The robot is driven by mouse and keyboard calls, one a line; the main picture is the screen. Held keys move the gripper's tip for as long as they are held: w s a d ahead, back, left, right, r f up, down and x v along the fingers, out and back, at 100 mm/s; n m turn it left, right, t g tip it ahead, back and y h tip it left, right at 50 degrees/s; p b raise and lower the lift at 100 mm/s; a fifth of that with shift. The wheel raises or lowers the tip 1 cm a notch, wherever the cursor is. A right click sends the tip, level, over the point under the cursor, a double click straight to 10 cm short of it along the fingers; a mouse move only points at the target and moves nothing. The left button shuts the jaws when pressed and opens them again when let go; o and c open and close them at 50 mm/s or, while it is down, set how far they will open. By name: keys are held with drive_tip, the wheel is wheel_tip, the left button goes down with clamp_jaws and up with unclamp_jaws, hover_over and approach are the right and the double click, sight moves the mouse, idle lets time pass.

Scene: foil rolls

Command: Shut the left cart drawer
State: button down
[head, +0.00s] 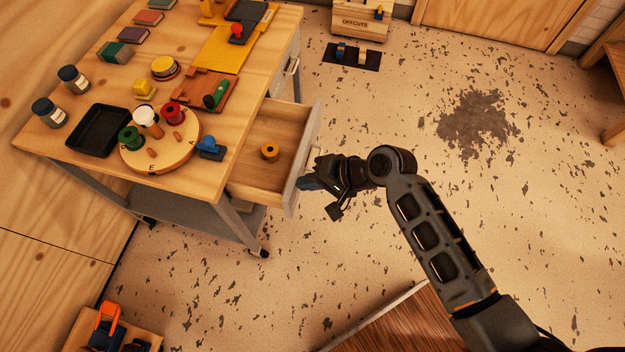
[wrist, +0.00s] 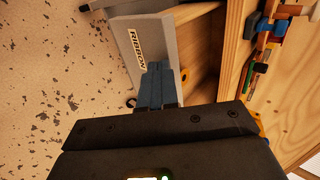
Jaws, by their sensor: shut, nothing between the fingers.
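The left cart drawer (head: 270,148) stands pulled out from the wooden-topped cart (head: 185,190), with an orange roll (head: 269,152) lying inside. Its grey front (head: 304,160) faces right in the head view. The wrist view shows this front (wrist: 148,40) with a label reading RIBBON. My gripper (head: 308,184) is at the lower end of the drawer front, on its outer side. In the wrist view its blue fingers (wrist: 158,85) are together and reach to the front's lower part. Whether they touch it I cannot tell. The drawer's handle is mostly hidden.
A second drawer front (head: 287,73) farther along the cart looks shut. The cart top holds a round wooden board (head: 160,155), a black tray (head: 98,130) and several small items. An OFFCUTS crate (head: 358,24) stands at the back. The floor right of the drawer is open.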

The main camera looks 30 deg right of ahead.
drive_tip(key=w+a, duration=0.8)
drive_tip(key=shift+w+a+p, duration=0.15)
drive_tip(key=shift+p, duration=0.15)
